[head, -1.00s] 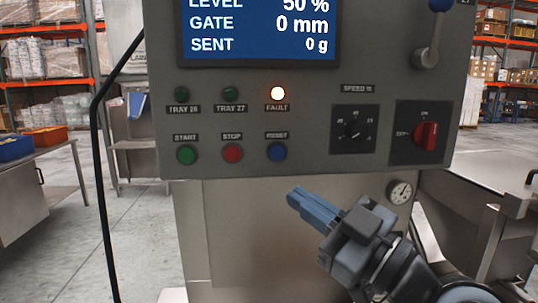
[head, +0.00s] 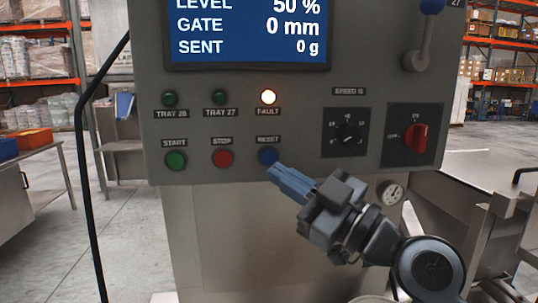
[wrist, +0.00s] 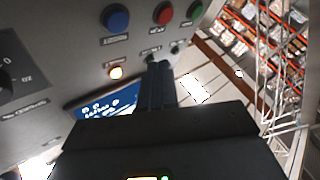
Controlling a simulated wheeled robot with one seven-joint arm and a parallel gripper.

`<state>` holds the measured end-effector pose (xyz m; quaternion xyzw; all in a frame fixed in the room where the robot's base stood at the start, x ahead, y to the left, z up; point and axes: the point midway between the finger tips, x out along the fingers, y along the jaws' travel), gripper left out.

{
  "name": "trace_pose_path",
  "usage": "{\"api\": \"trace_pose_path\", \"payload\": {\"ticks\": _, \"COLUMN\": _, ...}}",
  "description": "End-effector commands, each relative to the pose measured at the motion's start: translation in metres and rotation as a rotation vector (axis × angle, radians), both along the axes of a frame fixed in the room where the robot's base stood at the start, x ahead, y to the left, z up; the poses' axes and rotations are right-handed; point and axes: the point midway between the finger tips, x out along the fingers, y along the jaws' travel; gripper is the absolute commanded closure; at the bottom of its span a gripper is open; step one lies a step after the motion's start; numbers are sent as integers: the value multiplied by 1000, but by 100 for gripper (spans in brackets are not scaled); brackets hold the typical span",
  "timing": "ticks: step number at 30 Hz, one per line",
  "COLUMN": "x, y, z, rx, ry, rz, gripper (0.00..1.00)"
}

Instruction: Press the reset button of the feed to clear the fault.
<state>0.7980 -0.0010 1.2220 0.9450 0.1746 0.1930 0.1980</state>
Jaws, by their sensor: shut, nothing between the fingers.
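The blue reset button (head: 268,156) is on the lower part of the grey control panel (head: 300,110), under its label. The amber fault lamp (head: 268,97) above it is lit. My gripper (head: 271,171) is shut and empty, its fingertips just below and right of the button in the head view. In the wrist view the blue button (wrist: 116,18) is in full view, up and left of my fingers (wrist: 158,66), and the lit fault lamp (wrist: 116,72) is left of them. I see a gap there; the exact distance to the panel is unclear.
The red stop button (head: 222,158) and green start button (head: 175,161) are to the left of the reset button. A speed dial (head: 346,132) and a red rotary switch (head: 415,138) are to the right. The display (head: 248,32) reads gate 0 mm.

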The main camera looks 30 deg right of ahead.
Motion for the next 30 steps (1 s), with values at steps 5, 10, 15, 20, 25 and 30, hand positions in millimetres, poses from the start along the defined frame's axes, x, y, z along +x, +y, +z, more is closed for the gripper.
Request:
{"api": "trace_pose_path", "payload": {"ticks": 5, "x": 24, "y": -8, "z": 2, "rx": 0, "ry": 1, "rz": 0, "gripper": 100}}
{"api": "trace_pose_path", "payload": {"ticks": 10, "x": 41, "y": -13, "z": -2, "rx": -1, "ry": -2, "rz": 0, "gripper": 100}}
{"api": "trace_pose_path", "payload": {"ticks": 15, "x": 51, "y": -17, "z": -1, "rx": 0, "ry": -2, "rz": -1, "gripper": 100}}
{"api": "trace_pose_path", "payload": {"ticks": 20, "x": 54, "y": -18, "z": 0, "rx": 0, "ry": 0, "rz": 0, "gripper": 100}}
{"api": "trace_pose_path", "payload": {"ticks": 25, "x": 54, "y": -18, "z": 0, "rx": 0, "ry": 0, "rz": 0, "gripper": 100}}
{"api": "trace_pose_path", "payload": {"ticks": 30, "x": 54, "y": -18, "z": 0, "rx": 0, "ry": 0, "rz": 0, "gripper": 100}}
